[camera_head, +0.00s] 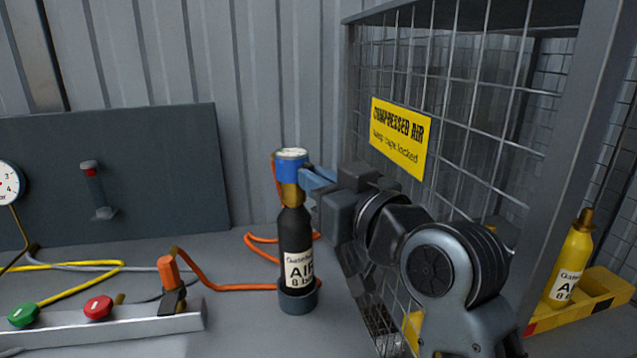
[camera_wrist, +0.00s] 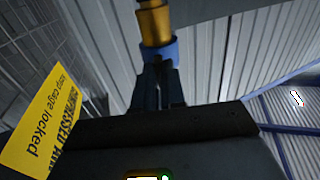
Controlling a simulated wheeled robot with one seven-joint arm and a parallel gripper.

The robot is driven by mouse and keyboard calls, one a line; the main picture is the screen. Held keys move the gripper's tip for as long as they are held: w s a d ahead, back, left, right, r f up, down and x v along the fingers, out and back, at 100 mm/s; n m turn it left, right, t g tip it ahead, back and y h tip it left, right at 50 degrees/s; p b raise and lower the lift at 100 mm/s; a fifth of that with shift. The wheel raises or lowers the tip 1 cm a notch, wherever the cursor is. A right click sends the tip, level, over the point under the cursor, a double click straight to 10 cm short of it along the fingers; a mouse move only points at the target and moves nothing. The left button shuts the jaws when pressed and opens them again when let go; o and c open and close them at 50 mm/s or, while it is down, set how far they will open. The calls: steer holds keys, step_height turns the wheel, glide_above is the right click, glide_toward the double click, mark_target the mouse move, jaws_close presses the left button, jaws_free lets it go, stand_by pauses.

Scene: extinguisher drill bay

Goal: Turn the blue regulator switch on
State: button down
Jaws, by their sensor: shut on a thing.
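The blue regulator switch (camera_head: 291,169) is a round cap with a pale top, above the brass neck (camera_head: 290,196) of a black air bottle (camera_head: 293,235). The bottle stands upright in a dark round holder (camera_head: 298,300). My gripper (camera_head: 307,178) reaches in from the right and is shut on the switch, at about its lower edge. In the wrist view the dark fingers (camera_wrist: 158,85) converge just below a brass part (camera_wrist: 154,24), with blue between them. The far finger is hidden in the head view, and I cannot read the switch's setting.
A mesh cage (camera_head: 455,110) with a yellow sign (camera_head: 399,138) stands close behind my arm. A yellow bottle (camera_head: 571,262) is at the far right. At left are a grey rail (camera_head: 140,333) with coloured couplings, hoses, and a dark panel (camera_head: 150,150) with a gauge.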

steer(key=c, duration=1.2)
jaws_free()
steer(key=v, duration=0.7)
steer(key=shift+s+d, duration=0.3)
steer(key=shift+s, duration=0.1)
